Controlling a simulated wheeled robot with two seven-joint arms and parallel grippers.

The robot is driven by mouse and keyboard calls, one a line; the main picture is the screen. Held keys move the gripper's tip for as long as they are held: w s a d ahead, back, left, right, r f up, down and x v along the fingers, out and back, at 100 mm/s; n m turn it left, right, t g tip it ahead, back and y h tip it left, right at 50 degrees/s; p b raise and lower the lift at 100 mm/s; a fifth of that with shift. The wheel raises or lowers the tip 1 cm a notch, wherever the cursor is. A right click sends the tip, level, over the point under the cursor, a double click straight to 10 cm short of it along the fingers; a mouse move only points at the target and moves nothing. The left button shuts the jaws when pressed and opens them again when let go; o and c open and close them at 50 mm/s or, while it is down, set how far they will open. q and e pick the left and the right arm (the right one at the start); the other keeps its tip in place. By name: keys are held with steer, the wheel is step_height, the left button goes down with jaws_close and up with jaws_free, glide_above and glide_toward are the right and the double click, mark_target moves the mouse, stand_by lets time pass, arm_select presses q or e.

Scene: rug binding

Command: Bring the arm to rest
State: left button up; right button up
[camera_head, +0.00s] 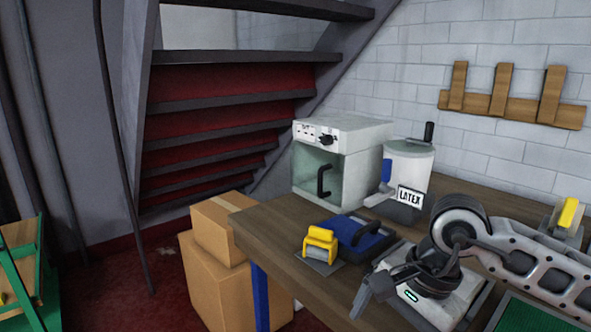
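My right arm comes in from the right over the wooden workbench (268,222) and bends down at a round joint. My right gripper (362,297) is at the bench's front edge, left of a white device (443,304) with a small green-lit display. Its grey fingers are small and seen at an angle, so I cannot tell whether they are open or shut. I see nothing clearly held in it. The arm covers part of the white device. My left gripper is not in view.
A white cabinet oven (366,165), a LATEX pot (412,160), a blue tool (366,243) and a yellow block (319,244) stand on the bench. A green mat (535,316) lies at right. Cardboard boxes (208,285) stand left of the bench, below stairs (215,103).

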steer(key=s+a+f+m+g+y, duration=0.1)
steer(key=s+a+m+g+y, duration=0.15)
steer(key=s+a+y, duration=0.45)
steer(key=a+r+m+y, duration=0.7)
steer(key=a+m+y, duration=0.3)
steer(key=m, duration=0.2)
steer(key=w+d+f+m+t+h, duration=0.2)
steer(key=d+f+m+t+h, duration=0.3)
steer(key=m, duration=0.6)
steer(key=w+d+f+m+t+h, duration=0.2)
steer(key=w+d+f+m+t, duration=0.1)
steer(key=m+t, duration=0.65)
steer(key=w+d+f+m+t+h, duration=0.25)
steer(key=f+m+t+h, duration=0.2)
steer(key=m, duration=0.75)
steer(key=s+d+f+m+g+h, duration=0.2)
steer(key=s+d+f+m+g, duration=0.1)
steer(key=s+f+m, duration=0.3)
steer(key=s+d+f+m+g+h, duration=0.3)
steer(key=s+f+m, duration=0.3)
steer(key=f, duration=0.5)
steer(key=shift+d+f+h, duration=0.2)
steer(key=shift+d+h, duration=0.15)
steer(key=shift+d, duration=0.4)
